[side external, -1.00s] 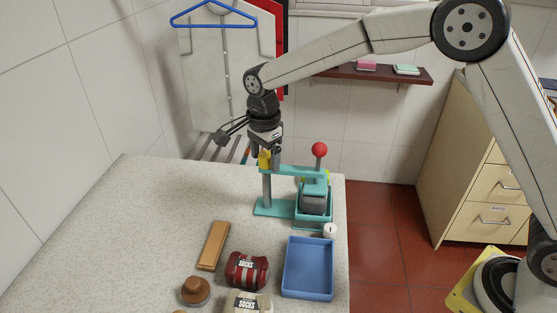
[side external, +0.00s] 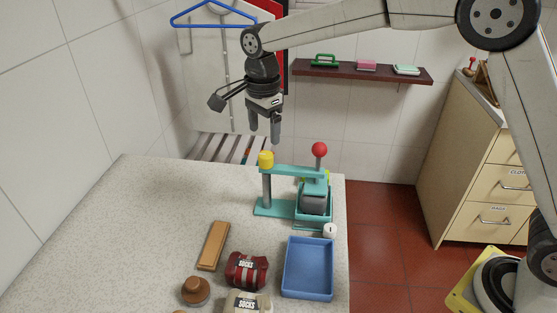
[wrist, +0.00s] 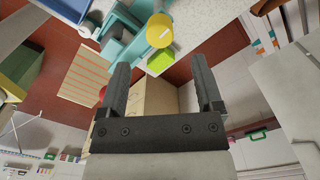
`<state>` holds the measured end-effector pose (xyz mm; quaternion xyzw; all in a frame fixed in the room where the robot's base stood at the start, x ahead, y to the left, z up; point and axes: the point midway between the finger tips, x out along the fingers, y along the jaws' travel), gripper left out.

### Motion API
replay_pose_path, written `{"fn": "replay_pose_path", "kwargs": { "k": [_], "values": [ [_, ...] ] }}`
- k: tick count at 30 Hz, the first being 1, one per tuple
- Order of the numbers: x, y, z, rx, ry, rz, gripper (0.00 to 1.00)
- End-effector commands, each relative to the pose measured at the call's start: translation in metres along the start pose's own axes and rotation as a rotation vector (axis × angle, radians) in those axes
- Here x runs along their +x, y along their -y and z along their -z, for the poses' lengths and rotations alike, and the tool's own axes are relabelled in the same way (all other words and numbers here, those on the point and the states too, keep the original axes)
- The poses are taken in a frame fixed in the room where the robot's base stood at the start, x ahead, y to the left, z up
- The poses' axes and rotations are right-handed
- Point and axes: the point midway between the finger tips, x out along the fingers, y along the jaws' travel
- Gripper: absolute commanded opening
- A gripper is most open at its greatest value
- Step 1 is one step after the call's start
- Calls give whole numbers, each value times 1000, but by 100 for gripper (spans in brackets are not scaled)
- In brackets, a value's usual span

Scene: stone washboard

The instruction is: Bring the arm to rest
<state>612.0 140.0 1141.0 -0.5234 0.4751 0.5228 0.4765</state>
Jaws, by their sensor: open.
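My gripper (side external: 264,130) is open and empty. It hangs in the air above the teal press-like stand (side external: 283,212) at the back of the stone table. In the side view a yellow knob (side external: 265,159) tops the stand's left post, a little below the fingertips and apart from them. A red ball (side external: 319,149) tops its right side. In the wrist view the two fingers of my gripper (wrist: 162,85) are spread with nothing between them. The yellow knob (wrist: 160,30) shows beyond the fingertips.
A blue tray (side external: 308,292), a red sock bundle (side external: 247,270), a beige sock bundle (side external: 246,303), a wooden block (side external: 214,245) and a brown round-handled object (side external: 195,290) lie on the table (side external: 150,230). A wall shelf (side external: 345,74) stands behind. The table's left side is clear.

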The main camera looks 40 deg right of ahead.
Motion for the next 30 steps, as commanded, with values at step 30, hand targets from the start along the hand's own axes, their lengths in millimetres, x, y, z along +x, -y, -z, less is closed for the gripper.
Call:
{"fn": "replay_pose_path", "kwargs": {
  "k": [30],
  "values": [
    [-35,-43,22,-197,-49,206,84]
  ]
}}
